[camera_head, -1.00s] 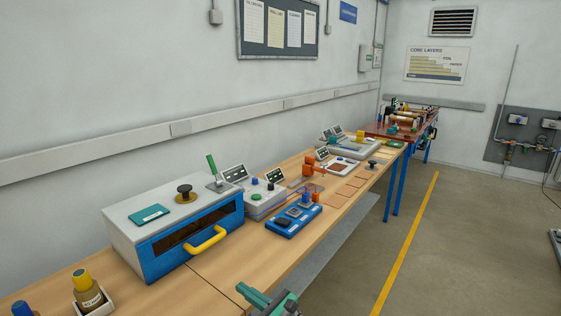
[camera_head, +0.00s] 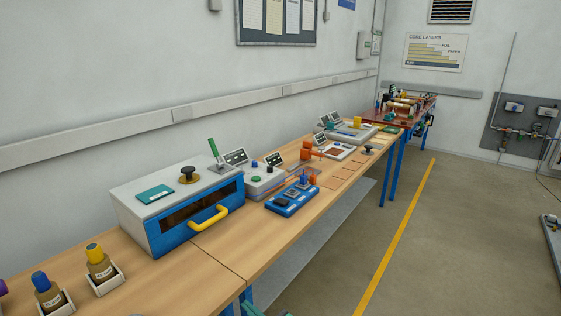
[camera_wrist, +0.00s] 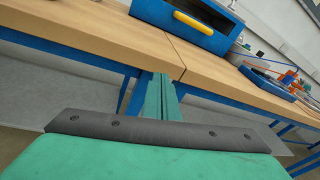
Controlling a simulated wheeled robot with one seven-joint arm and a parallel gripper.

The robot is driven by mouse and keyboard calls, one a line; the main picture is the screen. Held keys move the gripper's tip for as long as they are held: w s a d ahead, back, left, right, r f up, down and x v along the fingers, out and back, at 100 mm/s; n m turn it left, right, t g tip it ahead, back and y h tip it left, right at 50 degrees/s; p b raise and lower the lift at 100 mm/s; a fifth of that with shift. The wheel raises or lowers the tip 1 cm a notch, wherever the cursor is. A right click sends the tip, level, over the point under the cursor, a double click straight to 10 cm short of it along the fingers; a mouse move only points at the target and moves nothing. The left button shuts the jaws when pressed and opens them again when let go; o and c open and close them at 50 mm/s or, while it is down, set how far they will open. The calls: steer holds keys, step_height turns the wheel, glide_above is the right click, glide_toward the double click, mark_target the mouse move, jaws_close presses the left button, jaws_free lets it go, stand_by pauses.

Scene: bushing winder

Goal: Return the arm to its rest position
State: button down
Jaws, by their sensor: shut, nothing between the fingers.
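My gripper (camera_wrist: 161,98) shows in the wrist view as green fingers held together, with nothing between them. It is in front of the bench's front edge, near the seam between two tabletops, and apart from everything on the bench. In the head view only a small green piece of my arm shows at the bottom edge; the rest is out of frame.
A wooden bench (camera_head: 225,255) runs along the wall. On it stand a blue-and-white oven box (camera_head: 170,232) with a yellow handle, bottles in white holders (camera_head: 104,283), and a blue tray (camera_head: 292,199). The floor (camera_head: 455,260) right of the bench is clear.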

steer(key=s+d+f+n+h, duration=0.25)
steer(key=s+f, duration=0.25)
steer(key=s, duration=0.3)
steer(key=s+d+f+n+t+h, duration=0.1)
steer(key=s+d+f+n+h, duration=0.15)
steer(key=s+f, duration=0.4)
steer(key=s+d+f+n+h, duration=0.2)
steer(key=s+f+n+h, duration=0.15)
steer(key=s, duration=0.65)
steer(key=s+d+r+n+t+h, duration=0.1)
steer(key=s+r+n, duration=0.6)
steer(key=s, duration=0.4)
steer(key=s+d+r+n+t+h, duration=0.1)
steer(key=s+r+n, duration=0.7)
steer(key=s, duration=0.3)
steer(key=shift+s+n+h, duration=0.3)
steer(key=shift+n+h, duration=0.05)
steer(key=shift+n, duration=0.2)
